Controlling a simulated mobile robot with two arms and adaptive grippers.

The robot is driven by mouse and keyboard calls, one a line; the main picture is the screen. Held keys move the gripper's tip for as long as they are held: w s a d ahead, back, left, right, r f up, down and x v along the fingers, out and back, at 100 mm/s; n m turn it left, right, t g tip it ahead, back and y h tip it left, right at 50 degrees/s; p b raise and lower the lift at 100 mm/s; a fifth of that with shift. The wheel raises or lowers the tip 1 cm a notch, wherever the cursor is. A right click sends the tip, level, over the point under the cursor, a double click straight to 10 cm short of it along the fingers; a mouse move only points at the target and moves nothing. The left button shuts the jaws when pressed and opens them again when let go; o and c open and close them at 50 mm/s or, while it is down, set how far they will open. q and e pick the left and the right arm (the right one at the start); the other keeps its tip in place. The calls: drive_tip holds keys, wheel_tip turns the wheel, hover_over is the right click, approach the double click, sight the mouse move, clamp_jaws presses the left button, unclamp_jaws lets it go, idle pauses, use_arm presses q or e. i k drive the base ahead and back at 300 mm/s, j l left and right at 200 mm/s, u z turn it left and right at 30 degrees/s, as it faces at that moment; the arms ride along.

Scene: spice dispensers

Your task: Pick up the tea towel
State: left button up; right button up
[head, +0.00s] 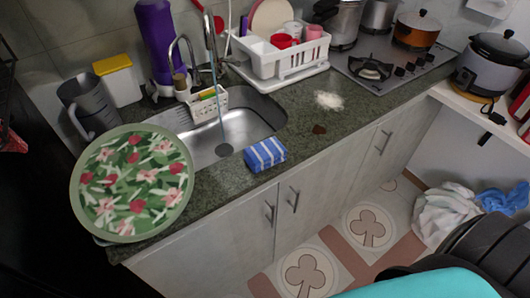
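A blue-and-white striped folded cloth (265,154), which looks like the tea towel, lies on the dark green counter (228,182) at its front edge, beside the front right corner of the sink. It is a small thick block, and nothing covers it. Neither of my grippers shows in the head view, so I cannot see where they are relative to the cloth.
The sink (200,152) has water running from the tap. A round floral tray (132,182) sits at the counter's left end. A white dish rack (285,58), white powder (328,100) and a stove (385,68) lie beyond. Crumpled cloths (445,212) are on the floor.

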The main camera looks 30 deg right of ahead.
sight(261, 157)
drive_tip(key=l+z, duration=0.1)
drive_tip(key=l, duration=0.4)
drive_tip(key=i+l+z, duration=0.1)
drive_tip(key=l, duration=0.4)
drive_tip(key=i+l, duration=0.1)
drive_tip(key=l, duration=0.4)
drive_tip(key=k+l+z, duration=0.05)
